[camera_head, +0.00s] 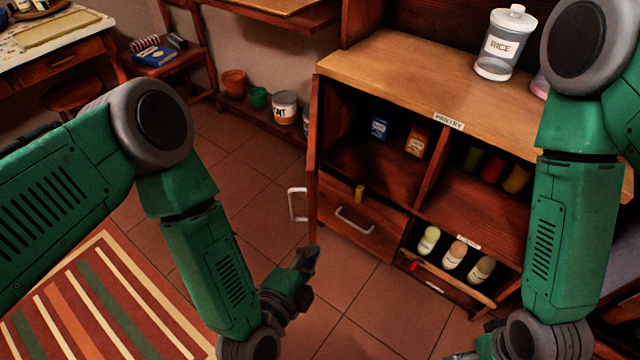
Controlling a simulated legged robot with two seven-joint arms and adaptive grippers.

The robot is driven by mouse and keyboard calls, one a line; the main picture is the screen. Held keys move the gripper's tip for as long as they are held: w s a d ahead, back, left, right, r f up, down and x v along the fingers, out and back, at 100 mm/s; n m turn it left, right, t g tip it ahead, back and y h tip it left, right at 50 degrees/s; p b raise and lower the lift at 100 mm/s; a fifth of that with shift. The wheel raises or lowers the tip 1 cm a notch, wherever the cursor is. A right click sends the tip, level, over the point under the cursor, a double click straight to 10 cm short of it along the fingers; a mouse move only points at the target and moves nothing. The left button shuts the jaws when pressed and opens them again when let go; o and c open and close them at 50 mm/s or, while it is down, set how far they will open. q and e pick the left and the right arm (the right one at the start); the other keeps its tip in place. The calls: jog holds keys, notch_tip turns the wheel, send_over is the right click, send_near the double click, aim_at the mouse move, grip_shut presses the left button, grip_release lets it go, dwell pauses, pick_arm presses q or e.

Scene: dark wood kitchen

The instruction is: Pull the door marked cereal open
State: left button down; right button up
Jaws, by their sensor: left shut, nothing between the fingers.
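A wooden cabinet door (313,150) stands swung out at the left side of the pantry cabinet (400,68). I see it nearly edge-on, with its pale handle (298,204) on its left face. No cereal label can be read on it. The compartment beside it is open to view, with a blue box (379,125) and an orange-brown box (416,142) inside. My left gripper (308,262) is shut and empty, just below the door's lower end and apart from the handle. My right gripper is cut off at the bottom edge, with only a grey part (464,355) showing.
Below the compartment is a drawer (362,210) with a metal handle. A rice jar (503,45) stands on the cabinet top. A low shelf with pots (285,107) is behind the door. A striped rug (100,300) lies at left; tiled floor (255,190) is clear between.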

pick_arm(q)
notch_tip(320, 180, up, 5)
jog(key=w+d+m+t+p, duration=0.1)
jog(key=d+m+t, duration=0.1)
jog(key=t, duration=0.1)
jog(key=w+b, duration=0.2)
jog(key=w, duration=0.7)
jog(key=shift+w+a+r+y, duration=0.2)
jog(key=shift+w+a+y, duration=0.05)
jog(key=shift+y, duration=0.15)
